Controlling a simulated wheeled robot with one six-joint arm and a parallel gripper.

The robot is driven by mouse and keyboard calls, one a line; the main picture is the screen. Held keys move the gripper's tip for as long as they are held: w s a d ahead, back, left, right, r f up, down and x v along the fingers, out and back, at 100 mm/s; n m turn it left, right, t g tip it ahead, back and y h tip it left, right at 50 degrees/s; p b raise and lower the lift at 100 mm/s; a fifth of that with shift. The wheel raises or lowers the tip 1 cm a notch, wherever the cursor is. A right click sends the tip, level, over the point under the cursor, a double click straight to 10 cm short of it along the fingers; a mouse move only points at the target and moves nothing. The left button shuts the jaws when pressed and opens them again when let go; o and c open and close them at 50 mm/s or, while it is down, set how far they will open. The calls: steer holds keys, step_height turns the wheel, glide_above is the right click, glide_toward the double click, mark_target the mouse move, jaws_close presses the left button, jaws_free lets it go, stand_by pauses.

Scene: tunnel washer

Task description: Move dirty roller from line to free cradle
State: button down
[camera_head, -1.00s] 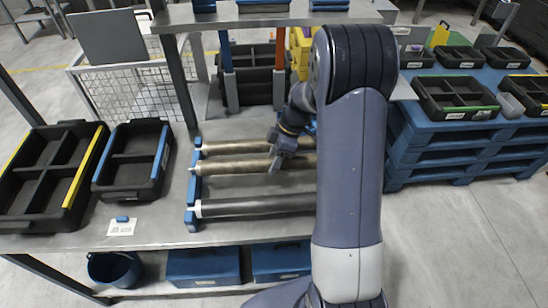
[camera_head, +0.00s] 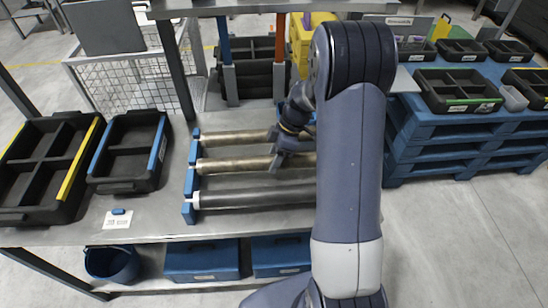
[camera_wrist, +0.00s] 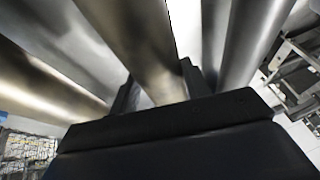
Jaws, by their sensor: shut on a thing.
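Three rollers lie side by side across a rack with blue end supports (camera_head: 189,183) on the grey table. The far roller (camera_head: 235,138) is tan. The middle roller (camera_head: 235,163) is brownish and dirty-looking. The near roller (camera_head: 245,196) is dark grey with a pale left end. My gripper (camera_head: 281,160) is shut around the middle roller, right of its visible centre. In the wrist view this roller (camera_wrist: 148,45) passes between the two dark fingers. Its left end is beside the rack support; I cannot tell whether it rests there. My arm hides the right ends.
Two black divided bins (camera_head: 48,165) (camera_head: 130,150) stand on the table's left. A small blue block (camera_head: 118,211) and printed label lie in front of them. Shelf posts (camera_head: 229,75) stand behind the rack. Blue pallets (camera_head: 435,140) with black trays are to the right.

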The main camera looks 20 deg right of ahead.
steer(key=shift+r, duration=0.1)
stand_by(0.3)
steer(key=c, duration=0.7)
jaws_free()
steer(key=shift+o, duration=0.2)
steer(key=v, duration=1)
steer(key=shift+d+r+b, duration=0.15)
steer(key=shift+r+b, duration=0.15)
steer(key=shift+r, duration=0.05)
steer(key=shift+f, duration=0.1)
steer(key=x, duration=1)
steer(key=shift+a+f+p, duration=0.2)
steer(key=shift+f+p, duration=0.15)
steer(key=shift+r+p, duration=0.9)
